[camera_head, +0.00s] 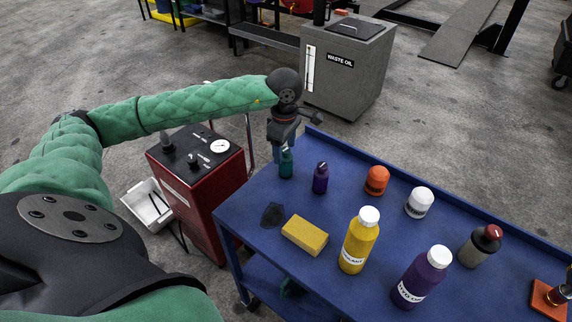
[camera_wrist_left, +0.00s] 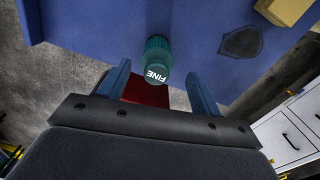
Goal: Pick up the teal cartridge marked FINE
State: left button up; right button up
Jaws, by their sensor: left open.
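The teal cartridge marked FINE (camera_head: 286,164) stands upright on the blue cart top (camera_head: 262,199), near its far left corner. In the left wrist view the cartridge (camera_wrist_left: 157,62) shows its FINE label, and it lies between and just beyond the two blue fingertips. My left gripper (camera_head: 284,146) is above and around the top of the cartridge in the head view. It is open, with a gap on each side of the cartridge in the left wrist view (camera_wrist_left: 158,84). My right gripper is not in view.
A purple cartridge (camera_head: 320,178) stands close by on the right. A dark patch (camera_head: 272,214), a yellow block (camera_head: 304,235), a yellow bottle (camera_head: 359,242) and a purple bottle (camera_head: 422,278) are nearer. A red machine (camera_head: 190,180) stands left of the cart, a waste oil bin (camera_head: 350,65) behind.

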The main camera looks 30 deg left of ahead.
aim_at(285, 161)
pick_arm(q)
jog(key=shift+f, duration=0.65)
jog(key=shift+w+f, duration=0.1)
jog(key=shift+f, duration=0.3)
notch_tip(285, 161, down, 4)
jog(key=shift+w+r, duration=0.1)
jog(key=shift+w, duration=0.05)
jog(key=shift+a, duration=0.1)
jog(key=c, duration=1.1)
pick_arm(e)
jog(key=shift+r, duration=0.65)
